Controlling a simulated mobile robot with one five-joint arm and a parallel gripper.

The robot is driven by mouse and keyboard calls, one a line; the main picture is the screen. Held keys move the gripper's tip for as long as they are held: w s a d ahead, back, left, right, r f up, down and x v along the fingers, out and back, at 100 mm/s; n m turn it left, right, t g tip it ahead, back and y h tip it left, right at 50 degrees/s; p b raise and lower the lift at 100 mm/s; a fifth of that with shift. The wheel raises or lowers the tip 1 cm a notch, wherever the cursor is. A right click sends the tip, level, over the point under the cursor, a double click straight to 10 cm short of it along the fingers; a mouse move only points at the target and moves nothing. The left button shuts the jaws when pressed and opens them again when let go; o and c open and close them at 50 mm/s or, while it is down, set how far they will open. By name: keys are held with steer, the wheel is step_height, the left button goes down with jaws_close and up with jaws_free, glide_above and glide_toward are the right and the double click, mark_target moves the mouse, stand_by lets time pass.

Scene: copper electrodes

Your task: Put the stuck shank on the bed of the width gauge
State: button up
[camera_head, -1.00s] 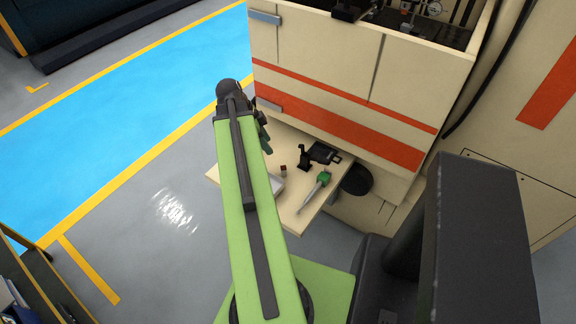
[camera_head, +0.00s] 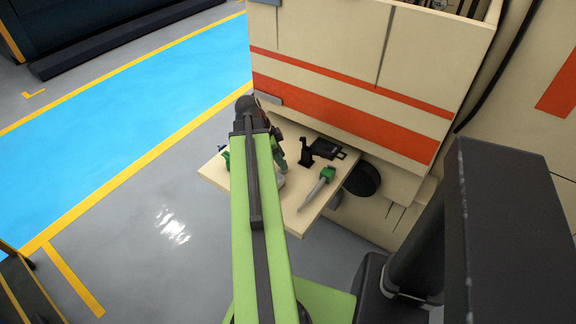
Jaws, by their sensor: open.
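My gripper (camera_head: 279,157) is open above the small cream table, its dark fingers pointing down, and looks empty. The arm hides part of the table beneath it. A black upright stand (camera_head: 306,153) and a dark flat device (camera_head: 325,149) are at the back of the table, right of my gripper; I cannot tell which is the width gauge. I cannot make out the stuck shank; a small reddish-brown piece seen earlier near the stand is hidden behind my gripper or arm now.
A green-handled tool (camera_head: 319,187) lies at the table's right front. A pale object (camera_head: 281,181) and a green item (camera_head: 227,159) are partly hidden by my arm. The cream table (camera_head: 213,172) juts out below a cream cabinet with orange stripes (camera_head: 340,110). Floor in front is clear.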

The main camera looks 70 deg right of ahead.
steer(key=b+x, duration=0.2)
steer(key=x, duration=0.2)
steer(key=shift+w, duration=0.1)
steer(key=shift+r, duration=0.15)
jaws_close()
